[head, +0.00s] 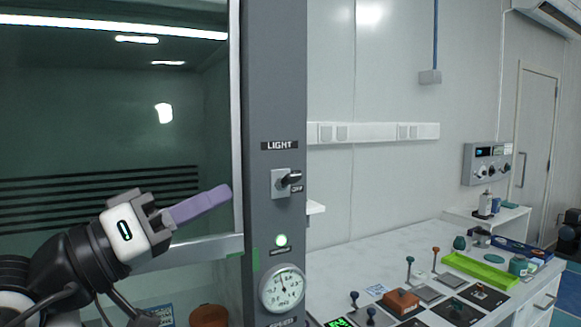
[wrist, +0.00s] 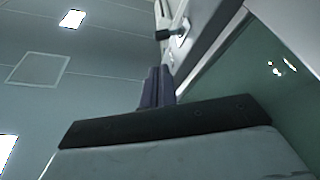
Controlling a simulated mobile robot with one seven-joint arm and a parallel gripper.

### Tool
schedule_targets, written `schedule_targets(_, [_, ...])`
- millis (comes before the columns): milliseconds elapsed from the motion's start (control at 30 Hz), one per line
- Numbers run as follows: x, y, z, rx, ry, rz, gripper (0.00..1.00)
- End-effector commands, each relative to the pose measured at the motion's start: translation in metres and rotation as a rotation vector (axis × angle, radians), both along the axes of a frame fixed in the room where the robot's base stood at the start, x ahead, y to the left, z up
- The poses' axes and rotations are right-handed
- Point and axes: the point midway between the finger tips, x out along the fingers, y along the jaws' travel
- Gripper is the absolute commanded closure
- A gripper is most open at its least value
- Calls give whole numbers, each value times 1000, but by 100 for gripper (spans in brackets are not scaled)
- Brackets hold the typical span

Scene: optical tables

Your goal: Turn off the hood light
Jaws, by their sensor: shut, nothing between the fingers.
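The light switch (head: 279,184) is a pale plate with a black lever (head: 291,178) on the hood's grey post, under a "LIGHT" label (head: 280,146). The lever points right, with a small "OFF" tag (head: 297,188) just below its end. A bright strip light (head: 108,26) glows inside the hood. My gripper (head: 227,191) is shut and empty, its purple fingers pointing right, left of the switch and apart from it in the picture. In the wrist view the closed fingers (wrist: 157,88) lie below the black lever (wrist: 166,34), and their depth gap is unclear.
The hood's glass sash (head: 100,110) is behind my arm. Below the switch are a green indicator lamp (head: 281,240) and a round gauge (head: 282,289). A bench (head: 350,262) with a green tray (head: 478,270) and several small items stands to the right.

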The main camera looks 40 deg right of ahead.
Motion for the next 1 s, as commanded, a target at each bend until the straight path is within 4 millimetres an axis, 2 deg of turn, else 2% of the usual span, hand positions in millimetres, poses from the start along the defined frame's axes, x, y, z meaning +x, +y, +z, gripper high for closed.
schedule_targets(467, [0, -3, 2, 1, 1, -1, 100])
schedule_targets(567, [-1, -13, 6, 1, 1, -5, 100])
schedule_targets(1000, [-5, -84, 27, 1, 3, -3, 100])
